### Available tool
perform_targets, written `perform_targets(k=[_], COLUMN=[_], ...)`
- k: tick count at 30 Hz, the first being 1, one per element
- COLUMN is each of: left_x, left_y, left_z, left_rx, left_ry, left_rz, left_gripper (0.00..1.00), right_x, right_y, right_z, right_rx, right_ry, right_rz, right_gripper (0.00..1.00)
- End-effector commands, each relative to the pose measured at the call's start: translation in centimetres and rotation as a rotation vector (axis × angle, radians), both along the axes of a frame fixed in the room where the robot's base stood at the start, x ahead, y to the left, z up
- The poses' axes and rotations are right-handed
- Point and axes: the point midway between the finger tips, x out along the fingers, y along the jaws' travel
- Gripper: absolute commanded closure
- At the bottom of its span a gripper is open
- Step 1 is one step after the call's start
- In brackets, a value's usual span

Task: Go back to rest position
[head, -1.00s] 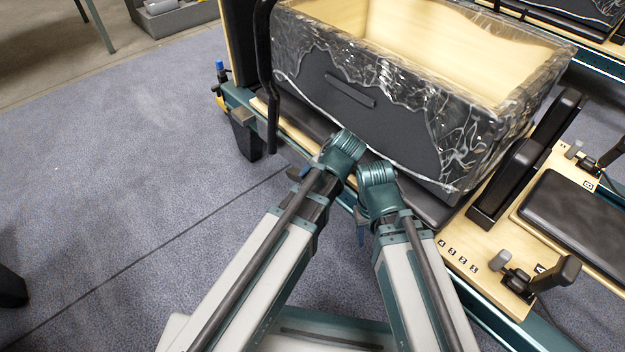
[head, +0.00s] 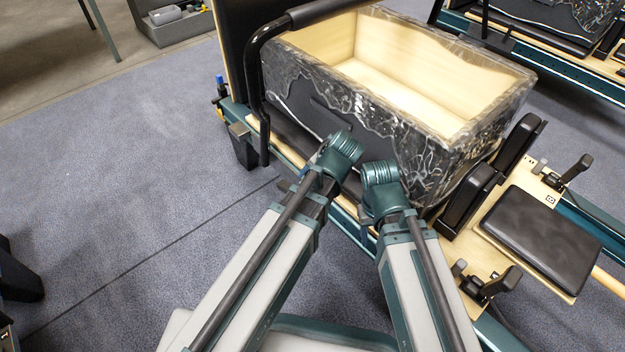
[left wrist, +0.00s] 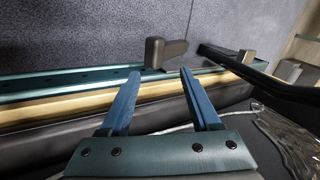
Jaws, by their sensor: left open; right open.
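My two grey and teal arms reach up from the bottom of the head view, bent at teal joints in front of the reformer. My right gripper (head: 367,238) shows only as a small dark part beside the right arm's joint, mostly hidden. In the left wrist view my left gripper (left wrist: 158,98) has two blue fingers spread apart with nothing between them. They point over the reformer's wooden edge (left wrist: 60,107) and teal rail (left wrist: 50,85). In the head view the left gripper is largely hidden behind its arm.
A wooden box (head: 485,125) with a black marbled wrap stands on the reformer just beyond my arms. A black curved bar (head: 256,90) rises at its left. A black pad (head: 540,240) lies at right. Blue carpet (head: 120,190) is open at left.

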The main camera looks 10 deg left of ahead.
Motion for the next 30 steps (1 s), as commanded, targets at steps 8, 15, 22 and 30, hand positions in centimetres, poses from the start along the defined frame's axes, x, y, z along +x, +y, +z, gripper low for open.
perform_targets(k=[8, 15, 22, 30], left_x=[0.0, -1.4, -10.6, -12.4], left_y=[0.0, -0.6, -5.1, -6.4], left_z=[-0.1, 0.1, 0.9, 6.9], left_rx=[0.000, -0.032, -0.243, -0.298], left_ry=[0.000, 0.023, 0.212, 0.269], left_rz=[0.000, 0.013, 0.097, 0.122], left_gripper=[0.37, 0.37, 0.37, 0.37], right_x=[0.0, 0.0, 0.0, 0.0], right_y=[0.0, 0.0, 0.0, 0.0], right_z=[-0.1, 0.5, 3.1, 9.3], right_rx=[0.000, 0.000, -0.002, -0.003], right_ry=[0.000, 0.000, 0.000, 0.001], right_rz=[0.000, 0.000, -0.001, -0.003], right_gripper=[0.50, 0.50, 0.50, 0.50])
